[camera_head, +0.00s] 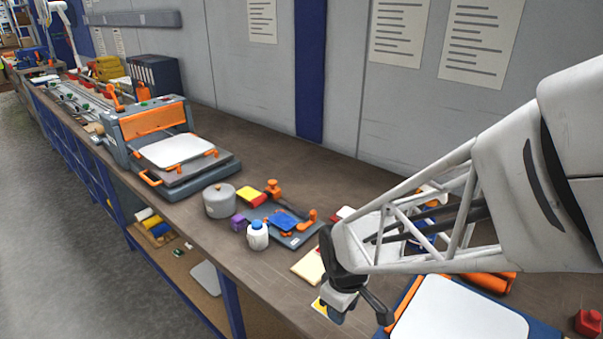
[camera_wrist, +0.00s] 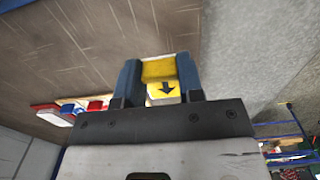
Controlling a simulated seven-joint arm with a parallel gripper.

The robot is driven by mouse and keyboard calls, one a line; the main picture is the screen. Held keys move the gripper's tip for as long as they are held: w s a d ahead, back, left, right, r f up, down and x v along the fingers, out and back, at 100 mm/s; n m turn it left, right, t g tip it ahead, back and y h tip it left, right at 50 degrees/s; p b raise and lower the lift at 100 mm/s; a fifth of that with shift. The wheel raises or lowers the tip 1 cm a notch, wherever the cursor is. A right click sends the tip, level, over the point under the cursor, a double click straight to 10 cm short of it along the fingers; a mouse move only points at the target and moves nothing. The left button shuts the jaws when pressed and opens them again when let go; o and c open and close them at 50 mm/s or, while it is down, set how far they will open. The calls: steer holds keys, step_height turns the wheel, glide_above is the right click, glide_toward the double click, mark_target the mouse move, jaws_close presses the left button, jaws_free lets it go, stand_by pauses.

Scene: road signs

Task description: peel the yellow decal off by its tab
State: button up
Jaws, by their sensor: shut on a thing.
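The yellow decal (camera_wrist: 166,91) bears a black arrow and shows between and beyond my fingers in the wrist view. My gripper (camera_wrist: 158,72) is shut on a yellow strip at its edge, which looks like the tab, with one blue finger on each side. In the head view my gripper (camera_head: 334,311) is low over the front edge of the bench. A small yellow patch of the decal (camera_head: 319,307) shows just left of the fingers. Most of the decal is hidden, and I cannot tell how much of it is stuck down.
A cream pad (camera_head: 309,267) lies just behind my gripper. A white plate in a blue and orange frame (camera_head: 458,312) stands close on the right. A white bottle with a blue cap (camera_head: 257,238), a grey pot (camera_head: 219,202) and a press (camera_head: 160,140) stand further left along the bench.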

steer(key=shift+r, duration=0.4)
steer(key=shift+r, duration=1.1)
steer(key=shift+r, duration=0.25)
stand_by(0.3)
